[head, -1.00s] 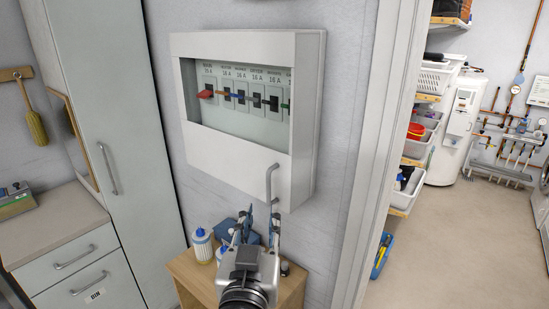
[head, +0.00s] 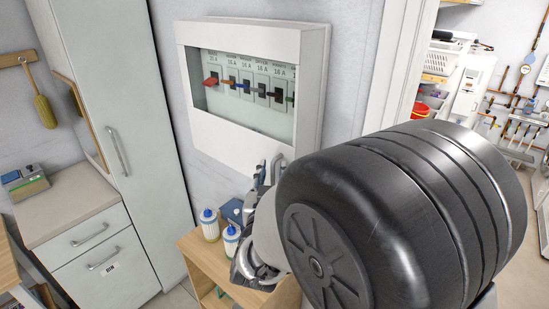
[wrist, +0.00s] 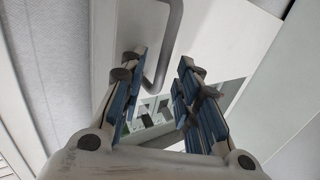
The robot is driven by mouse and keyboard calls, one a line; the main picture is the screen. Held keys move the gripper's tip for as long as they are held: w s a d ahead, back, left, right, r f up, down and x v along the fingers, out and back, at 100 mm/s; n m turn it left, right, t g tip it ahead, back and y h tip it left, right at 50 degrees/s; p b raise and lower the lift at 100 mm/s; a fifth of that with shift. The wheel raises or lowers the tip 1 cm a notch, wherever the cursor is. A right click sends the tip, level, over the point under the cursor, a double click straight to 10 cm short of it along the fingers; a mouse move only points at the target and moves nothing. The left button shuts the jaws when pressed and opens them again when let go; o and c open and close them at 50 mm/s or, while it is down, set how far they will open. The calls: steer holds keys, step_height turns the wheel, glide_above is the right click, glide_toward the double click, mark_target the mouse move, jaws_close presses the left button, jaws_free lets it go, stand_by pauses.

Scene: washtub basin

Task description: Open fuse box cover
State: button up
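The white fuse box (head: 313,95) hangs on the wall, and its windowed cover (head: 228,140) looks shut. A red switch and other coloured switches show through the window. The bent grey cover handle (wrist: 174,38) shows in the wrist view, ahead of the fingers and nearer the left one. My gripper (head: 268,174) is at the cover's lower right corner; in the wrist view my gripper (wrist: 162,60) is open, with a wide gap between its blue-padded fingers. I cannot tell whether a finger touches the handle. In the head view my arm and gripper largely hide the handle area.
A small wooden table (head: 205,262) with white bottles (head: 210,226) and a blue item (head: 232,210) stands below the box. A tall cabinet (head: 115,120) is to the left. A doorway with shelves lies to the right, partly behind my arm.

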steer(key=shift+w, duration=0.2)
steer(key=shift+c, duration=0.6)
steer(key=shift+r, duration=0.1)
steer(key=c, duration=0.6)
steer(key=shift+r, duration=0.1)
